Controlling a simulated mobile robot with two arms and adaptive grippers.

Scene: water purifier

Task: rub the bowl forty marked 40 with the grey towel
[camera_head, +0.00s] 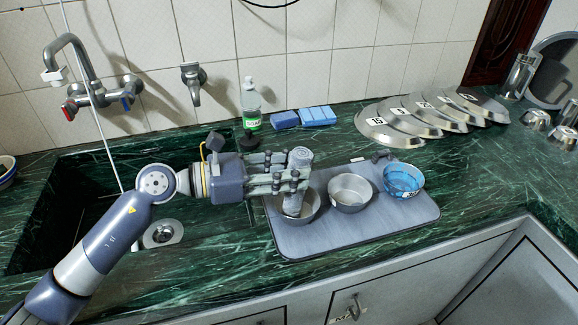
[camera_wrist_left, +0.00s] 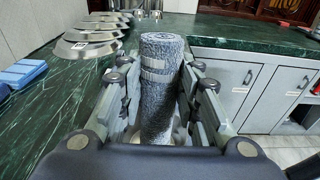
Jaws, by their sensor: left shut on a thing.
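My left gripper (camera_head: 289,178) is shut on a rolled grey towel (camera_head: 299,158), which stands nearly upright between the fingers. In the left wrist view the towel (camera_wrist_left: 160,85) fills the space between the fingers. The towel's lower end reaches into the leftmost metal bowl (camera_head: 311,208) on the grey tray (camera_head: 375,233); I cannot tell for sure if it touches the bowl. A second metal bowl (camera_head: 350,192) stands in the middle and a bowl with blue in it (camera_head: 403,180) at the right. No number is readable on the bowls. My right gripper is not in view.
The sink (camera_head: 100,215) with its tap (camera_head: 80,75) lies to the left. A green-labelled bottle (camera_head: 251,105) and blue sponges (camera_head: 318,116) stand behind the tray. Several numbered metal lids (camera_head: 377,127) lie at the back right. The counter right of the tray is clear.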

